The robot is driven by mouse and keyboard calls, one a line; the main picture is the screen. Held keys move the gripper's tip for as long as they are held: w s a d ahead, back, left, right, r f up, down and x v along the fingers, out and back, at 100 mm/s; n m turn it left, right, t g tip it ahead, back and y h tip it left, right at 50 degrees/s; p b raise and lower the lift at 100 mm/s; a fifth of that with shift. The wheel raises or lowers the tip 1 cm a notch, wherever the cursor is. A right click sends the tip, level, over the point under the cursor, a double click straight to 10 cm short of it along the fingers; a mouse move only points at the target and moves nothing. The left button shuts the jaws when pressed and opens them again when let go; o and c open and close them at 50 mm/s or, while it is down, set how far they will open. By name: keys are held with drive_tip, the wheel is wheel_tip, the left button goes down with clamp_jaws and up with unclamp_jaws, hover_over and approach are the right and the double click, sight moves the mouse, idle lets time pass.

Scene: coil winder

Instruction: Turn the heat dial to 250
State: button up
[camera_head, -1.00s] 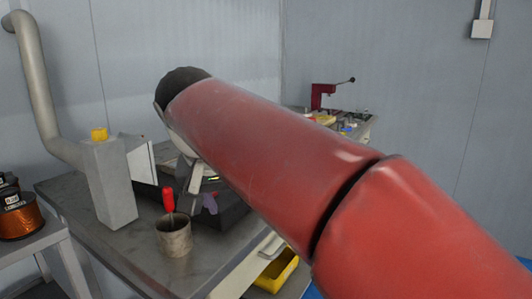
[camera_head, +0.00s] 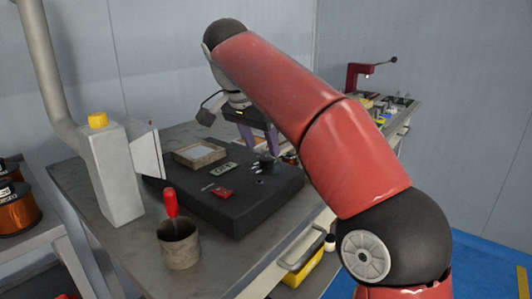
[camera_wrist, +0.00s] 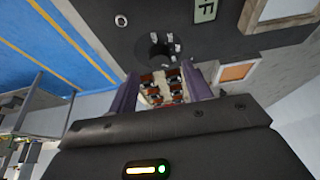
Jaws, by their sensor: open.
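The heat dial is a small black knob (camera_head: 266,162) on the top of a black unit (camera_head: 232,212), near its right side in the head view. In the wrist view the dial (camera_wrist: 160,50) lies just beyond the fingers, with small white labels around it; its setting cannot be read. A display (camera_wrist: 205,9) is partly cut off at the top. My gripper (camera_head: 260,143) is above the dial area in the head view. Its purple fingers are spread apart with nothing held between them in the wrist view (camera_wrist: 160,97). Contact with the dial cannot be seen.
The unit's top also carries a framed square plate (camera_head: 200,153) and a red part (camera_head: 222,192). A cup with a red-handled tool (camera_head: 179,246) stands in front. A grey post with a yellow cap (camera_head: 113,175) and a white panel stand at left. A yellow bin (camera_head: 298,270) is below the table.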

sight(267, 158)
drive_tip(key=shift+x, duration=1.8)
drive_tip(key=c, duration=1)
